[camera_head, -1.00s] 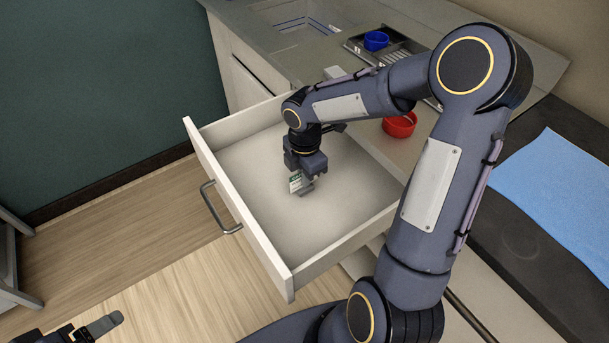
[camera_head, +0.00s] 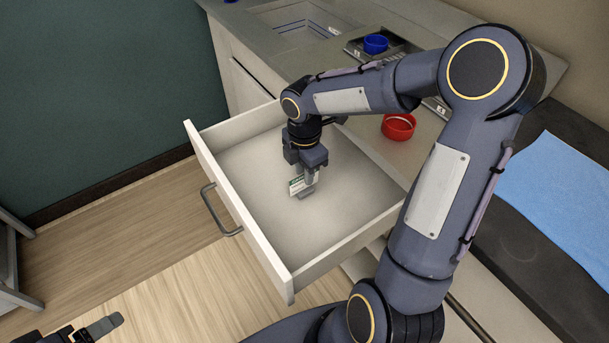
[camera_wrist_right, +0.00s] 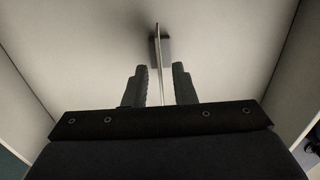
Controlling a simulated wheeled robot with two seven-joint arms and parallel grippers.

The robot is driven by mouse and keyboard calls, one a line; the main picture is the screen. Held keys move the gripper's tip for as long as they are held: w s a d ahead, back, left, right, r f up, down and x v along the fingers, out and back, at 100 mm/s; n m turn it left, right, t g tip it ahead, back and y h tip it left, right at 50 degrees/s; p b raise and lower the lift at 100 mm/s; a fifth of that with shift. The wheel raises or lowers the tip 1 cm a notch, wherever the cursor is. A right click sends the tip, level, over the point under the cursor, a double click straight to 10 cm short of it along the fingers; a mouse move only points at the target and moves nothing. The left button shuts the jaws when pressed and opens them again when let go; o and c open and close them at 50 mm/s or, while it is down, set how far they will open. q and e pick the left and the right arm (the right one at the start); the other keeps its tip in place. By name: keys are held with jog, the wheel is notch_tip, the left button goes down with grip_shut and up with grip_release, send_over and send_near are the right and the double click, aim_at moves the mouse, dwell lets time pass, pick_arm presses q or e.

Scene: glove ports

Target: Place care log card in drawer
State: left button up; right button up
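The care log card (camera_head: 297,186), a small white card with a green band, stands on edge inside the open drawer (camera_head: 265,235). My right gripper (camera_head: 308,178) points down over the drawer floor, at the card. In the right wrist view the card (camera_wrist_right: 158,62) shows as a thin upright edge between the fingers (camera_wrist_right: 161,85), with a gap on each side. The fingers are open around it. A dark patch lies below the card; I cannot tell whether it is a base or shadow. My left gripper (camera_head: 88,329) is partly in view at the bottom left, away from the drawer.
The drawer's front with its handle (camera_head: 219,212) faces left, and its floor is otherwise bare. On the counter are a red bowl (camera_head: 398,127) and a blue cup (camera_head: 376,43) in a tray. A blue mat (camera_head: 565,190) lies at the right.

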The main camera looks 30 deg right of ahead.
notch_tip(320, 180, up, 9)
jog(key=shift+f+p, duration=0.1)
jog(key=shift+p, duration=0.45)
jog(key=s+a+r+m+t+y, duration=0.1)
jog(key=s+a+m+t+y, duration=0.1)
jog(key=s+m, duration=0.7)
jog(key=s+a+r+m+t+y, duration=0.1)
jog(key=s+a+m+t, duration=0.2)
jog(key=s+m, duration=0.6)
jog(key=m, duration=0.2)
jog(key=shift+s+r+m+t+y, duration=0.15)
jog(key=shift+s+m+t+y, duration=0.15)
jog(key=shift+s+y, duration=0.1)
jog(key=shift+a+r, duration=0.1)
